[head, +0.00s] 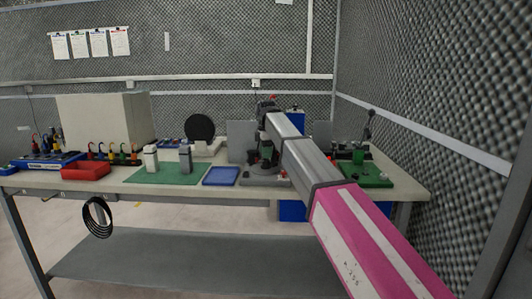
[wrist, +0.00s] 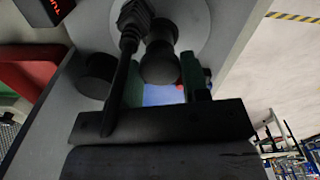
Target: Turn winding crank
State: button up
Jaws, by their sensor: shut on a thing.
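In the wrist view my gripper (wrist: 163,78) has its two greenish fingers on either side of a dark rounded crank knob (wrist: 158,62), and it is shut on it. A dark crank lever (wrist: 121,85) runs beside the knob, in front of a pale round disc (wrist: 190,22) on a grey housing. In the head view the grey winding device (head: 262,178) stands on the bench. My arm reaches over it from the lower right and hides most of the crank and my gripper.
On the bench (head: 130,186) are a blue tray (head: 221,176), a green mat (head: 150,176) with two bottle-like items, a red bin (head: 86,170) and a green fixture (head: 370,176) at right. A foam wall (head: 435,85) closes the right side. A black label (wrist: 62,8) shows in the wrist view.

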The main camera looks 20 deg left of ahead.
jog(key=shift+n, duration=1.8)
jog(key=shift+n, duration=0.7)
jog(key=o, duration=0.9)
notch_tip(320, 180, up, 11)
jog(key=shift+f, duration=0.1)
